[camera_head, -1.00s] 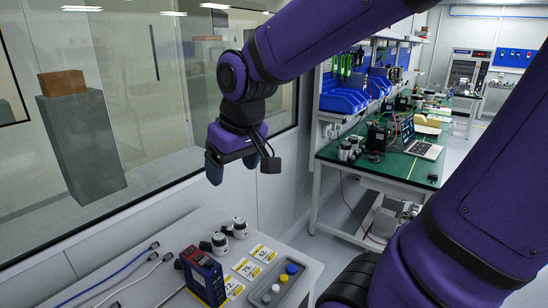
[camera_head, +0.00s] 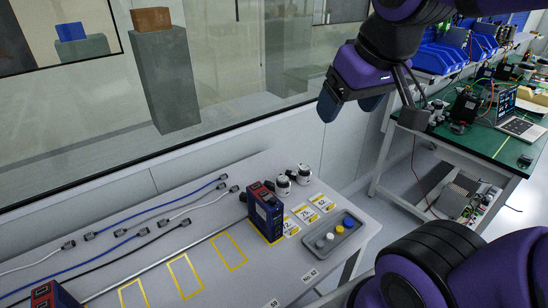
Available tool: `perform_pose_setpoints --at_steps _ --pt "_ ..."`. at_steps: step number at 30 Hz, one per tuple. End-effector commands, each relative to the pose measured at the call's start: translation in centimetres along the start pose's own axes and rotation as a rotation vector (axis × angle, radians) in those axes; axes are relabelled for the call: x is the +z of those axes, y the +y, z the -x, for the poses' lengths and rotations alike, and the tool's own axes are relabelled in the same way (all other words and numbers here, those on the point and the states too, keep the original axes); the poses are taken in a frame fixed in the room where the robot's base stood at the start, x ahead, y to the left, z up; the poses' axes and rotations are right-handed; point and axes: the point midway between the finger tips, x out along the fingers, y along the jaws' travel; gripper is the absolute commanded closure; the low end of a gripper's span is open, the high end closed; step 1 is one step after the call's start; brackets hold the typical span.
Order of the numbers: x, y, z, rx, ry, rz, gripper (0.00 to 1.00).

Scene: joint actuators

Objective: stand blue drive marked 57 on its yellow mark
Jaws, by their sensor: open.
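One blue drive (camera_head: 268,214) with a dark red side stands upright on the white table, at a yellow mark near the right end of the row. A second blue and red drive (camera_head: 56,294) is partly cut off at the bottom left edge. I cannot read a 57 on either. Empty yellow outline marks lie between them: one (camera_head: 244,262), another (camera_head: 199,288) and a third (camera_head: 122,296) cut by the frame edge. My gripper (camera_head: 348,106) is open and empty, high above the table's back right, well apart from both drives.
A grey tray (camera_head: 335,251) with coloured round knobs and yellow-white number cards (camera_head: 304,212) lie right of the standing drive. White-black motors (camera_head: 283,186) stand behind it. Several cables (camera_head: 150,208) lie along the back left. A glass wall is behind; a green bench (camera_head: 484,140) is at right.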

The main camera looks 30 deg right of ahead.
Motion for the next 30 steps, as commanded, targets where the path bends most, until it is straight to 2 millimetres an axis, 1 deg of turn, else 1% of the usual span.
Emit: perform_pose_setpoints --at_steps 1,6,11,15,22,30 --pt "-0.8 -0.1 -0.8 0.001 -0.020 0.006 0.23" --pt "-3.2 -0.6 -3.5 0.002 -0.072 0.027 0.23" --pt "-5.2 -1.1 -6.5 0.002 -0.118 0.048 0.23" --pt "-6.6 -1.6 -9.3 0.001 -0.159 0.066 0.23" --pt "-8.5 -2.6 -14.3 -0.005 -0.225 0.096 0.23" --pt "-9.6 -3.9 -20.8 -0.016 -0.302 0.130 0.23"
